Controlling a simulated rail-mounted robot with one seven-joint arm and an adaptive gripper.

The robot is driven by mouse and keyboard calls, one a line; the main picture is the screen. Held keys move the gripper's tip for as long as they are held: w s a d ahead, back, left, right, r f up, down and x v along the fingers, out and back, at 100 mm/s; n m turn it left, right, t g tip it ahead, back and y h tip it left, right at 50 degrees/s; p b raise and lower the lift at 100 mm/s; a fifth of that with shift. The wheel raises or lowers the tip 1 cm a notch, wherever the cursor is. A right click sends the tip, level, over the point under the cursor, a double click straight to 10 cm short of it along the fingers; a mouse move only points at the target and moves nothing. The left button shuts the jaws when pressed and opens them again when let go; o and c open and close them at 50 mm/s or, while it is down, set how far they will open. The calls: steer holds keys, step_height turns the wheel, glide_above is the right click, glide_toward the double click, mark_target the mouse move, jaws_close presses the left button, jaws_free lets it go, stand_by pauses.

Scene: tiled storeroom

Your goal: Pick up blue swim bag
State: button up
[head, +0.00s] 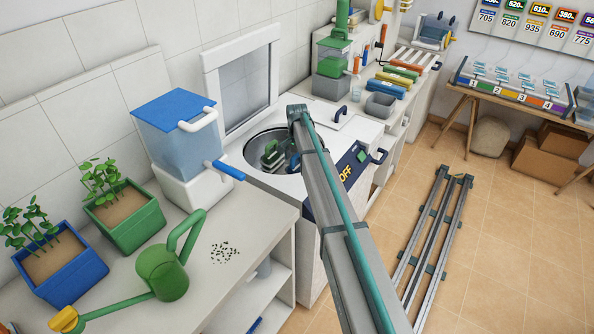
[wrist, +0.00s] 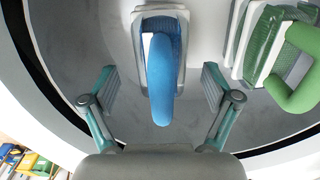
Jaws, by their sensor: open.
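The blue swim bag (wrist: 165,62) is in the upper middle of the wrist view, a small blue and white item with a thick blue loop handle toward me. It lies inside a round grey metal basin (wrist: 75,50). My gripper (wrist: 159,76) is open, one finger to each side of the blue handle, with gaps on both sides. A similar green bag (wrist: 268,50) with a green handle lies right of it. In the head view the round basin (head: 250,150) sits in a white counter unit; my arm partly hides its contents.
A blue-lidded water container (head: 175,130), a green watering can (head: 162,270) and two planters (head: 125,218) stand on the left counter. An upright framed panel (head: 243,80) stands behind the basin. A dark panel marked OFF (head: 350,172) is on the unit's front. Floor rails (head: 435,235) lie right.

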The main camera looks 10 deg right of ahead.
mark_target(297, 164)
steer(key=shift+w+f+p, duration=0.1)
steer(key=shift+f+p, duration=0.3)
steer(key=shift+f, duration=1.1)
steer(key=c, duration=1.4)
